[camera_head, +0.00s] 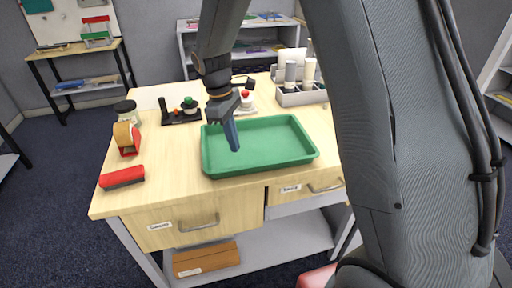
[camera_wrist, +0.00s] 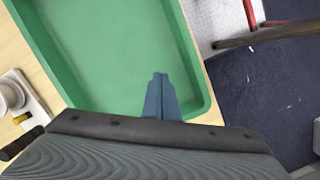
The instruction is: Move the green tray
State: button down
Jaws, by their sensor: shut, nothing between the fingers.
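The green tray (camera_head: 274,146) lies flat on the wooden table top, near the front edge. It is a shallow rectangle with raised walls and looks empty. My gripper (camera_head: 234,148) reaches over the tray's left part, pointing down, with its blue fingers together and nothing between them. In the wrist view the tray (camera_wrist: 110,50) fills much of the upper picture, and my gripper's closed fingers (camera_wrist: 160,78) show in front of its floor. I cannot tell whether the fingertips touch the tray.
On the table (camera_head: 180,155) stand a red brush (camera_head: 122,178), a tape dispenser (camera_head: 127,138), a jar (camera_head: 127,112), a black stand (camera_head: 180,114) and a grey caddy (camera_head: 301,97) with bottles. Bare wood lies left of the tray. Drawers (camera_head: 178,222) are below.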

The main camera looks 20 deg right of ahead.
jog(key=p, duration=0.4)
send_near(272, 162)
jog(key=f, duration=0.1)
jog(key=d+f, duration=0.1)
jog(key=f, duration=0.3)
jog(key=shift+s+d, duration=0.15)
jog(key=shift+s, duration=0.2)
jog(key=shift+w+f, duration=0.1)
jog(key=shift+f, duration=0.85)
